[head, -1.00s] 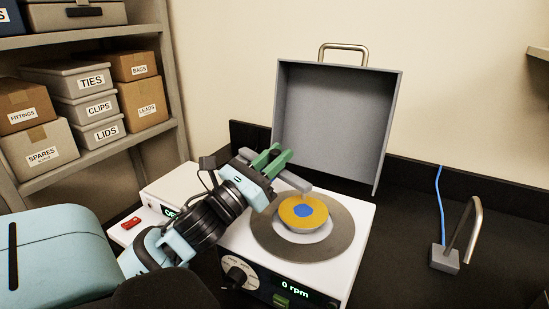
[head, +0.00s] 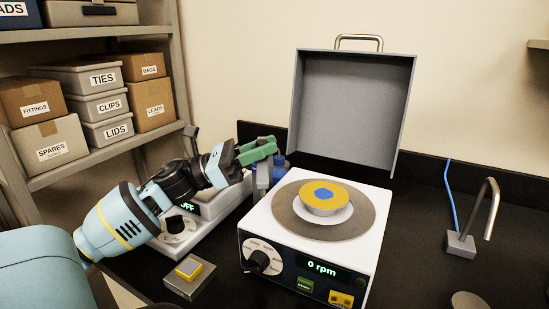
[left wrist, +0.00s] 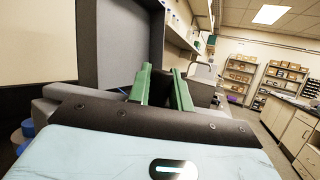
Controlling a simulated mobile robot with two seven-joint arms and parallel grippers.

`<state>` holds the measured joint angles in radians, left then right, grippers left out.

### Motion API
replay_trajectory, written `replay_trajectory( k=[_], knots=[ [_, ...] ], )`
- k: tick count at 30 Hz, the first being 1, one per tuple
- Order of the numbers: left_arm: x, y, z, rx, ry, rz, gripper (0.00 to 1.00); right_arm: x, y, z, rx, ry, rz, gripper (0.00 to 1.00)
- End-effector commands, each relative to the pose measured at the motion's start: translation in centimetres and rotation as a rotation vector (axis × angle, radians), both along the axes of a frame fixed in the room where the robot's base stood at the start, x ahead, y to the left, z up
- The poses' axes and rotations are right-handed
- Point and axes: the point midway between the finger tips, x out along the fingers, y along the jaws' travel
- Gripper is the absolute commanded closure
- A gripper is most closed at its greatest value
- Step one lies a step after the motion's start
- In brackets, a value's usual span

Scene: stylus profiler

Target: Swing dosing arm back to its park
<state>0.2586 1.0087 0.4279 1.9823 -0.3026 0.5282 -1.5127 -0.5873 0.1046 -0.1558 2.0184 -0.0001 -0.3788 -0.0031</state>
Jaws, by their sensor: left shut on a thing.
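My left gripper (head: 264,149) has green fingers and is at the back left corner of the white spin unit (head: 262,214). It is shut on the grey dosing arm (head: 263,180), which shows just below the fingers, left of the turntable (head: 361,222). The fingers and wrist hide part of the dosing arm, so I cannot tell whether it sits fully at its park. The round yellow and blue piece (head: 338,191) on the turntable is uncovered. In the left wrist view the two green fingers (left wrist: 162,88) show. My right gripper is not in view.
The grey lid (head: 352,110) stands open behind the turntable. A hotplate-like unit (head: 180,226) reading OFF lies under my left arm. A small block with a yellow top (head: 189,269) is in front. A bent metal pipe (head: 487,205) stands at the right. Shelves with boxes are at the left.

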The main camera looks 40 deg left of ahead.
Motion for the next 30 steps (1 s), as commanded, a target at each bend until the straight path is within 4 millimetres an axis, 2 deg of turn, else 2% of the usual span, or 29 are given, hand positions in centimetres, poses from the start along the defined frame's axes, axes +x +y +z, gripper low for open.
replay_trajectory(
  k=[1,9,16,30],
  knots=[
    [-0.2,0.5,-0.5,0.0,0.001,-0.04,1.0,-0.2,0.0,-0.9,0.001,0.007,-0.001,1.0],
    [-1.8,2.4,-0.3,-0.002,-0.003,-0.279,1.0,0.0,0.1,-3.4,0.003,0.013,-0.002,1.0],
    [-2.6,3.7,-0.1,-0.002,-0.004,-0.429,1.0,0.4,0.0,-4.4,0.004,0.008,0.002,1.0],
    [-3.2,5.0,0.1,-0.003,-0.004,-0.422,1.0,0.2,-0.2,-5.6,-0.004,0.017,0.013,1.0]
  ],
)
